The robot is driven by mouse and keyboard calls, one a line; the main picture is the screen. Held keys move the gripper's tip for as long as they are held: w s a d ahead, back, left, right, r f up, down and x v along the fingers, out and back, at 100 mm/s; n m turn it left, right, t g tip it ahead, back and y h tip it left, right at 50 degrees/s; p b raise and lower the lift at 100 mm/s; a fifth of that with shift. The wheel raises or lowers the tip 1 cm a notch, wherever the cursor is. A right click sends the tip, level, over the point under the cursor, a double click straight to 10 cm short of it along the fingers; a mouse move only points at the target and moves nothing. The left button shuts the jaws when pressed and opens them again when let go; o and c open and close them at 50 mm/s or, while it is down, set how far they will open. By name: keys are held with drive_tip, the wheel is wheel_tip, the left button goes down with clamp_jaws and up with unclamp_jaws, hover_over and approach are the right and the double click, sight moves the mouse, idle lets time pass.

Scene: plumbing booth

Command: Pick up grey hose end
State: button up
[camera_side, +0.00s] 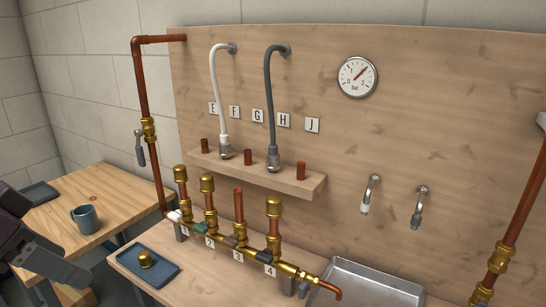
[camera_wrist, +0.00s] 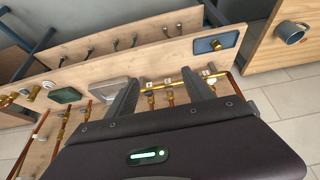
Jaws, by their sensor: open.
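The grey hose (camera_side: 269,95) hangs in an arc from a wall fitting on the wooden panel. Its grey metal end (camera_side: 273,158) stands upright on the small wooden shelf (camera_side: 295,186), between two copper stubs. The white hose (camera_side: 217,85) ends to its left on the same shelf. My gripper (camera_wrist: 158,76) is open and empty in the wrist view, its two dark fingers spread over the bench with the brass manifold beyond them. In the side view my dark gripper and arm show at the left edge, well away from the hose end. I cannot make out the grey hose in the wrist view.
A brass manifold with numbered valves (camera_side: 238,246) and upright copper pipes stands below the shelf. A blue tray (camera_side: 133,262) with a brass part lies front left; a metal basin (camera_side: 375,287) is at right. A mug (camera_side: 85,219) stands on the left table.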

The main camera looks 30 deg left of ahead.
drive_tip(key=w+r+h, duration=0.2)
drive_tip(key=w+r, duration=0.3)
drive_tip(key=w, duration=0.2)
drive_tip(key=m+y, duration=0.1)
drive_tip(key=m, duration=0.3)
approach(272, 150)
drive_tip(key=s+x, duration=0.1)
drive_tip(key=x, duration=0.4)
drive_tip(key=shift+t, duration=0.4)
drive_tip(key=x, duration=0.7)
drive_tip(key=shift+w+a+f, duration=0.1)
drive_tip(key=shift+w+f, duration=0.05)
drive_tip(key=shift+w, duration=0.2)
clamp_jaws()
